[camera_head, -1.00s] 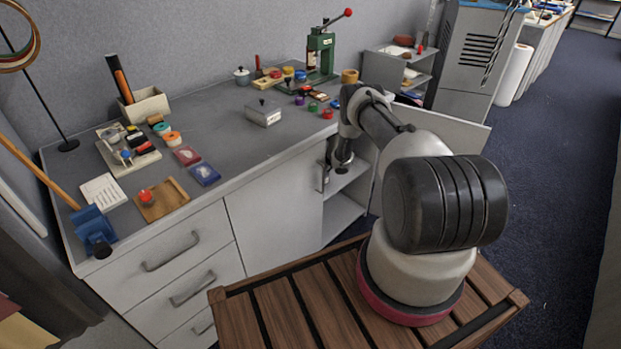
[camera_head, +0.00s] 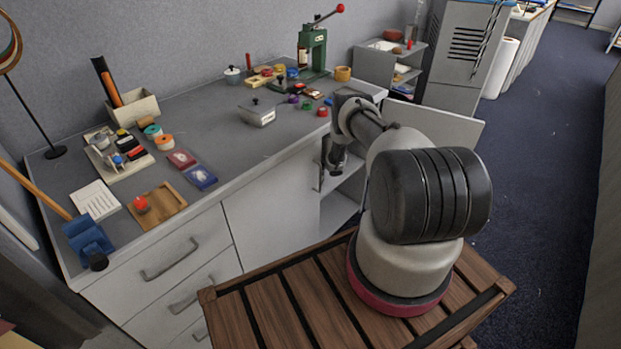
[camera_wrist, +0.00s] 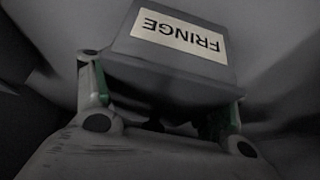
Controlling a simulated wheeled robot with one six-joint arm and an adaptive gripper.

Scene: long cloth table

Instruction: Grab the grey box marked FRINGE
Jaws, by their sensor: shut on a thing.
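The grey box marked FRINGE (camera_wrist: 183,38) fills the upper middle of the wrist view, its pale label upside down. My gripper (camera_wrist: 165,92) is shut on it, with one green-lined finger at each side of the box. The box's lower part and surroundings are dark. In the head view, my wrist hangs at the open compartment of the cabinet, beside the worktop's front edge. The fingers and the box cannot be made out there.
The cabinet's door (camera_head: 440,121) stands open to the right of my arm. A shelf (camera_head: 345,178) shows inside the compartment.

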